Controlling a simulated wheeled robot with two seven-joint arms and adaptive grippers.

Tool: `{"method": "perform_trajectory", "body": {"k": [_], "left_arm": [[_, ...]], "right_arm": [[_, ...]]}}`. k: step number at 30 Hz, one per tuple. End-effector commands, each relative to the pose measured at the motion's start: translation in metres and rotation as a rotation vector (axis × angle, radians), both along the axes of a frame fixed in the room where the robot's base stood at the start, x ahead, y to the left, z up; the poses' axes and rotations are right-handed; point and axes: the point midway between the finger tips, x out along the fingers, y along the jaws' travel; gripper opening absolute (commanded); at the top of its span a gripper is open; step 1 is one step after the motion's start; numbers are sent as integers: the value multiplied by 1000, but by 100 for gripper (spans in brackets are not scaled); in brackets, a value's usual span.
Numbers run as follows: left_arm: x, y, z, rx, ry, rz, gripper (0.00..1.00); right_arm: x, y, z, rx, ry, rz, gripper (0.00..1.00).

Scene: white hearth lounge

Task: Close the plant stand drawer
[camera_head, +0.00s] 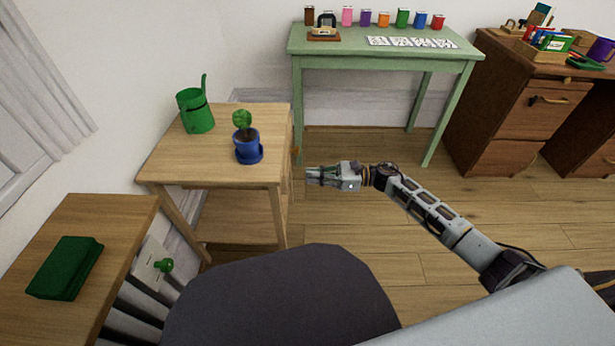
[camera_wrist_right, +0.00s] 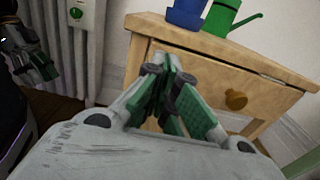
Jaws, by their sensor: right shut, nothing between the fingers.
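The plant stand (camera_head: 220,160) is a light wooden table with its drawer side facing right in the head view. In the right wrist view its drawer front (camera_wrist_right: 215,85) shows with a round wooden knob (camera_wrist_right: 236,100). The drawer looks nearly flush, but I cannot tell whether a small gap remains. My right gripper (camera_head: 309,174) is shut and empty, just right of the drawer side. In the right wrist view its fingertips (camera_wrist_right: 168,72) are in front of the drawer front, left of the knob; contact is unclear. My left gripper (camera_wrist_right: 38,62) shows partly at the left edge there.
A green watering can (camera_head: 195,110) and a blue potted plant (camera_head: 247,146) stand on the plant stand. A green table (camera_head: 380,58) is behind, a brown desk (camera_head: 530,105) at right. A dark rounded shape (camera_head: 280,300) fills the front. Floor around my right arm is clear.

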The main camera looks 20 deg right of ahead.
Motion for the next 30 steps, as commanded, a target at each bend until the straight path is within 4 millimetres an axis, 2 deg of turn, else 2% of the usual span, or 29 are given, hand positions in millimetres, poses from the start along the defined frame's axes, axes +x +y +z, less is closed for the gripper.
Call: {"method": "perform_trajectory", "body": {"k": [9, 15, 21, 30], "left_arm": [[2, 4, 15, 15, -2, 1, 52], [-3, 4, 17, 21, 14, 4, 52], [-8, 3, 15, 18, 27, 10, 52], [-7, 2, 15, 16, 26, 13, 52]], "right_arm": [[-12, -42, 1, -2, 2, -1, 0], [-19, -66, 0, 0, 2, -1, 0], [-22, -77, 1, 0, -1, 0, 0], [-22, -78, 0, 0, -1, 0, 0]]}}
